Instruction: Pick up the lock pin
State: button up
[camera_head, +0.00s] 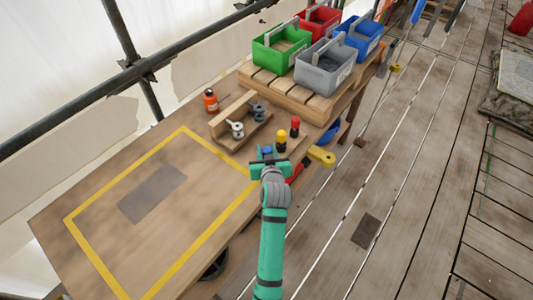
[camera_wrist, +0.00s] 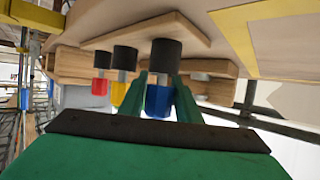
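Three upright pieces with black bases and coloured tops stand in a row near the table's right edge: red (camera_head: 295,122), yellow (camera_head: 281,135) and blue (camera_wrist: 158,100). The wrist view is upside down, with the table at its top. I cannot tell which piece is the lock pin. My gripper (camera_head: 267,155) is at the blue piece and mostly covers it in the head view. In the wrist view its green fingers (camera_wrist: 160,88) stand on both sides of the blue top, very near it. Whether they press on it is not clear. The blue piece appears to stand on the table.
A wooden rack (camera_head: 228,122) with grey metal parts (camera_head: 237,130) and an orange bottle (camera_head: 210,101) stand behind. Green (camera_head: 271,60), grey (camera_head: 310,83), blue and red bins sit on a raised wooden stand. A yellow-handled tool (camera_head: 321,156) lies right of my gripper.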

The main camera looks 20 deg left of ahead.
jog(key=shift+x, duration=0.75)
jog(key=shift+c, duration=0.5)
grip_shut()
jog(key=shift+r, duration=0.1)
